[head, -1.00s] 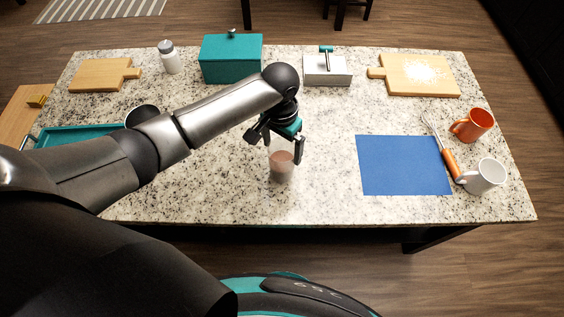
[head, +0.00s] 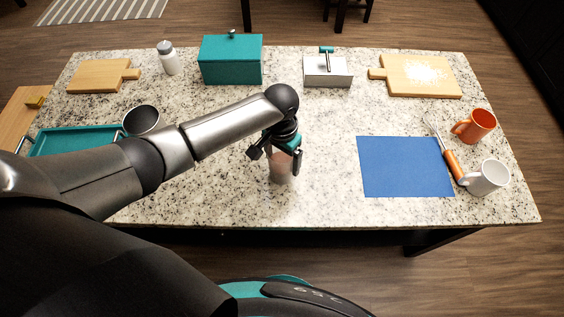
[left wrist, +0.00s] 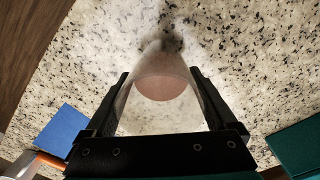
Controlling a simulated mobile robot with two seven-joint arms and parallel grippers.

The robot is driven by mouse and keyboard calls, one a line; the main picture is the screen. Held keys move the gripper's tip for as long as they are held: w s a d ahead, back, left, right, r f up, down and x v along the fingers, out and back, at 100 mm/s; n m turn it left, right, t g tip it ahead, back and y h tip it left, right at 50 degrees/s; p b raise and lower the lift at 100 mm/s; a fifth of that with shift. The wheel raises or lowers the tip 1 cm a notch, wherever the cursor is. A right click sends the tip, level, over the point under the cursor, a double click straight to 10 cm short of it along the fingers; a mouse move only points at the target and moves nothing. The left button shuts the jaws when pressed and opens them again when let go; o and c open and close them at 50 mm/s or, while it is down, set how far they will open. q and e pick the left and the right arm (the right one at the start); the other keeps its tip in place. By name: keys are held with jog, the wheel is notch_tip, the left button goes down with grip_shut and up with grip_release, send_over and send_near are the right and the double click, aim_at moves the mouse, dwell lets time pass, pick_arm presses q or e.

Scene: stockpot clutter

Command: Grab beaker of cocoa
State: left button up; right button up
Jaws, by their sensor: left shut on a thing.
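The clear beaker of brown cocoa (head: 281,168) stands upright near the front middle of the counter. In the left wrist view the beaker (left wrist: 160,88) sits between the two fingers, its brown contents showing inside. My left gripper (head: 283,160) is around the beaker from above, shut on its sides; it also shows in the left wrist view (left wrist: 160,105). The beaker's upper part is partly hidden by the gripper in the head view. My right gripper is not in view.
A blue mat (head: 404,167) lies to the right, with a whisk (head: 451,160), white mug (head: 487,177) and orange mug (head: 474,126) beyond it. A teal box (head: 231,60) and grey box (head: 327,72) stand behind. A teal tray (head: 75,141) is left.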

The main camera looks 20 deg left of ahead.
pick_arm(q)
jog(key=c, duration=0.7)
jog(key=shift+r, duration=0.1)
